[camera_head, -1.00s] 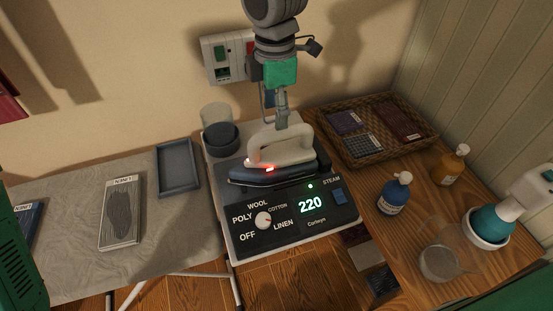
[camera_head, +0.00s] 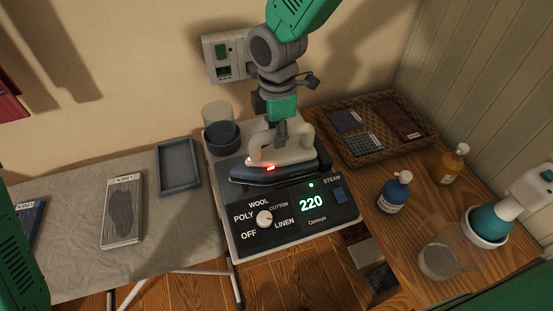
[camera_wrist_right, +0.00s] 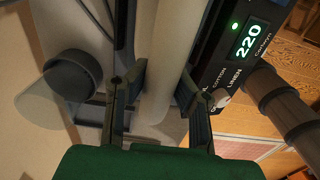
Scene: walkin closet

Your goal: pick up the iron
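The iron (camera_head: 280,172) has a cream handle and a dark body, and rests on the grey steam station (camera_head: 300,213) with its dial and a display reading 220. A red light glows on it. My right gripper (camera_head: 281,136) points down at the handle from above. In the right wrist view, my right gripper (camera_wrist_right: 155,92) has its fingers apart, one on each side of the cream handle (camera_wrist_right: 172,55), with gaps visible between fingers and handle. My left gripper is not in view.
An ironing board (camera_head: 75,255) with a grey tray (camera_head: 179,168) and a boxed item (camera_head: 123,210) lies to the left. A wicker basket (camera_head: 375,160), bottles (camera_head: 394,192) and a glass jug (camera_head: 437,262) occupy the wooden surface to the right.

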